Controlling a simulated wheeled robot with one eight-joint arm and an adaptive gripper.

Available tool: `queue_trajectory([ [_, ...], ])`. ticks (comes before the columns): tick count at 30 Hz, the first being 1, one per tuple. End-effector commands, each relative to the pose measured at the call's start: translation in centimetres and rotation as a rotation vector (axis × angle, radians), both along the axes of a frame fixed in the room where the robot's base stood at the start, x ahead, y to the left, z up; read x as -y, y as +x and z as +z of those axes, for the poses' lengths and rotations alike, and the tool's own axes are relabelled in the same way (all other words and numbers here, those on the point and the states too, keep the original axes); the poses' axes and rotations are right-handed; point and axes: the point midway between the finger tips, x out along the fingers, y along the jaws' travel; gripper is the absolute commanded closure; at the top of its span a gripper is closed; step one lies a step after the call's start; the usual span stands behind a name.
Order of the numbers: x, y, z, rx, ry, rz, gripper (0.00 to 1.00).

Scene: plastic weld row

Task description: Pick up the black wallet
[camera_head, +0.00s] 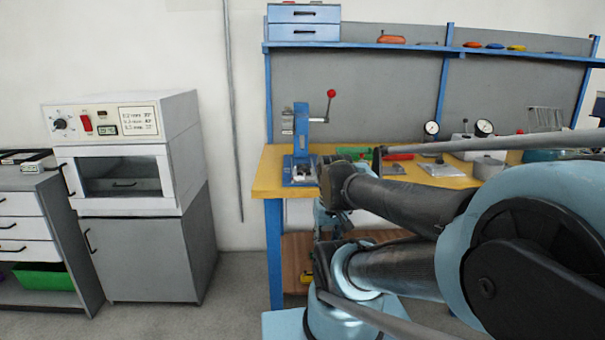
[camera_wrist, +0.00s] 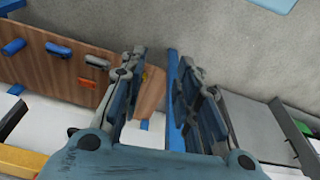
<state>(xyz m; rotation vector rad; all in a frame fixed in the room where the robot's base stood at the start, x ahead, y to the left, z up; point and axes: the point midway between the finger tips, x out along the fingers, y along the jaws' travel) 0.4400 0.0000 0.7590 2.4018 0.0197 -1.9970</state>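I cannot make out a black wallet in either view. My gripper (camera_wrist: 160,68) is open in the wrist view, its two fingers apart with nothing held between them. A blue post (camera_wrist: 173,105) and the end of a brown wooden board (camera_wrist: 48,62) show behind the gap. A dark object (camera_wrist: 12,118) lies at the left edge of the wrist view, too cut off to name. In the head view my arm covers much of the workbench (camera_head: 268,178), and I cannot make out the gripper's fingers clearly.
The bench carries a blue press with a red-knobbed lever (camera_head: 302,140), dial gauges (camera_head: 431,128) and small tools. An oven (camera_head: 125,165) stands on a grey cabinet (camera_head: 150,250) at the left. Grey floor (camera_head: 235,290) is clear between cabinet and bench.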

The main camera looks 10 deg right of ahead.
Motion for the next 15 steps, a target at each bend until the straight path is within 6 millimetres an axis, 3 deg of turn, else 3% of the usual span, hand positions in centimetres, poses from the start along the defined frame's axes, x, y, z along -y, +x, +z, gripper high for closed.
queue_trajectory([
  [2,0.0,0.0,0.0,0.0,0.0,0.0,0.7],
  [7,0.0,-0.4,1.3,0.009,0.001,-0.002,0.32],
  [11,0.0,1.5,3.9,-0.002,0.002,-0.009,0.3],
  [15,-0.1,4.5,7.8,-0.02,0.004,-0.021,0.3],
])
